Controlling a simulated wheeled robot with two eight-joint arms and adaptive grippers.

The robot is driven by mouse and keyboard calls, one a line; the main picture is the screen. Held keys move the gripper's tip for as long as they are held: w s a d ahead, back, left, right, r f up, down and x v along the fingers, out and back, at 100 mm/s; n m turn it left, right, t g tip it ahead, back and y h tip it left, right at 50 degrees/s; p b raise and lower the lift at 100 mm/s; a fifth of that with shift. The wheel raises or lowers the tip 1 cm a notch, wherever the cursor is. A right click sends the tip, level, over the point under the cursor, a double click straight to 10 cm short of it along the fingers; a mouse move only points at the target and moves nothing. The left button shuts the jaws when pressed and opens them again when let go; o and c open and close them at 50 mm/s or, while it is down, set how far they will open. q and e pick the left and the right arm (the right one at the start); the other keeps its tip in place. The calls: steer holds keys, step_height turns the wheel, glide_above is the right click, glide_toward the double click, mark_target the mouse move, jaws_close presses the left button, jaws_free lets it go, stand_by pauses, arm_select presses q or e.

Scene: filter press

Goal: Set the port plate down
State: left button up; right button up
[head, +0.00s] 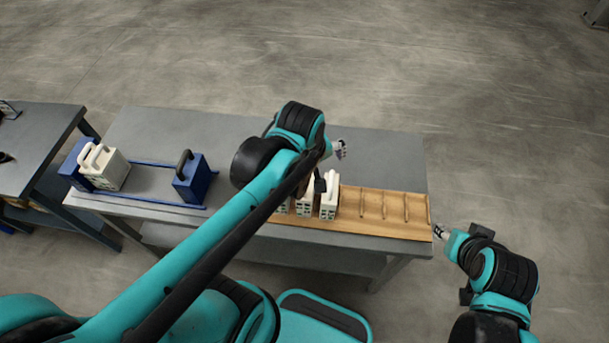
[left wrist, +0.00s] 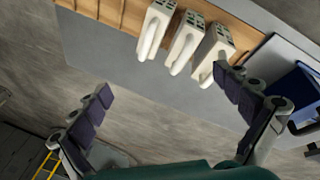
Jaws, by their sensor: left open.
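White plates with loop handles and rows of dark holes stand upright in the wooden rack (head: 408,231); three show in the left wrist view, including a left one (left wrist: 156,29), a middle one (left wrist: 186,43) and a right one (left wrist: 214,52). I cannot tell which is the port plate. My left gripper (head: 339,150) is open and empty, fingers spread apart (left wrist: 163,80) in the wrist view, clear of the plates. My right gripper (head: 440,232) is off the table's right end; its jaws are too small to read.
The filter press has a blue end block (head: 74,170), a blue block with a dark handle (head: 192,183) and blue rails. White plates (head: 108,168) stand by its left end. The rack's right slots are empty. The grey table (head: 385,160) is clear behind the rack.

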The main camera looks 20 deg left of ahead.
arm_select(q)
steer(key=s+m+t, duration=0.1)
steer(key=m, duration=0.2)
steer(key=s+a+m+t, duration=0.1)
steer(key=s+m, duration=0.1)
steer(key=m, duration=0.1)
steer(key=s+a+r+m+t, duration=0.1)
steer(key=m, duration=0.3)
steer(key=shift+s+r, duration=0.1)
steer(key=shift+s, duration=0.25)
